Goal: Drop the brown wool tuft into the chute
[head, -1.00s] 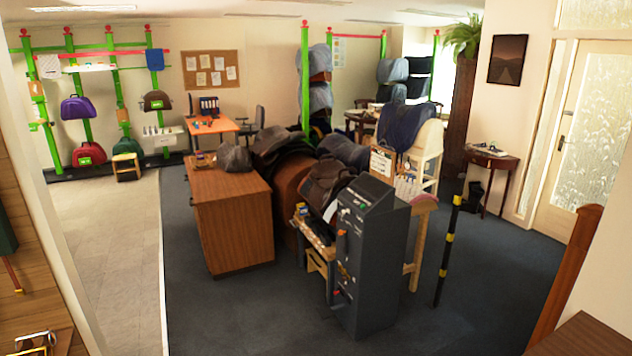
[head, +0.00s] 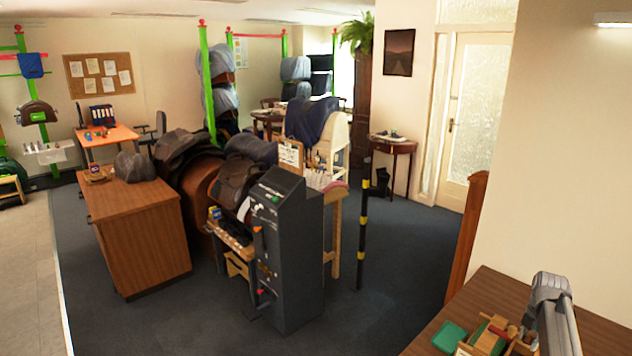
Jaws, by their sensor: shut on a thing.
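I cannot make out a brown wool tuft in the head view. No chute can be told for certain either. A grey link of my arm rises at the bottom right corner. The gripper end does not show, so what it holds is hidden.
A wooden table (head: 478,287) at bottom right bears a green item (head: 449,337) and a small wooden box with red and green parts (head: 489,335). A dark grey machine (head: 290,270) stands mid-floor beside a wooden cabinet (head: 145,240) and a black-yellow post (head: 363,235). Carpet right of the post is clear.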

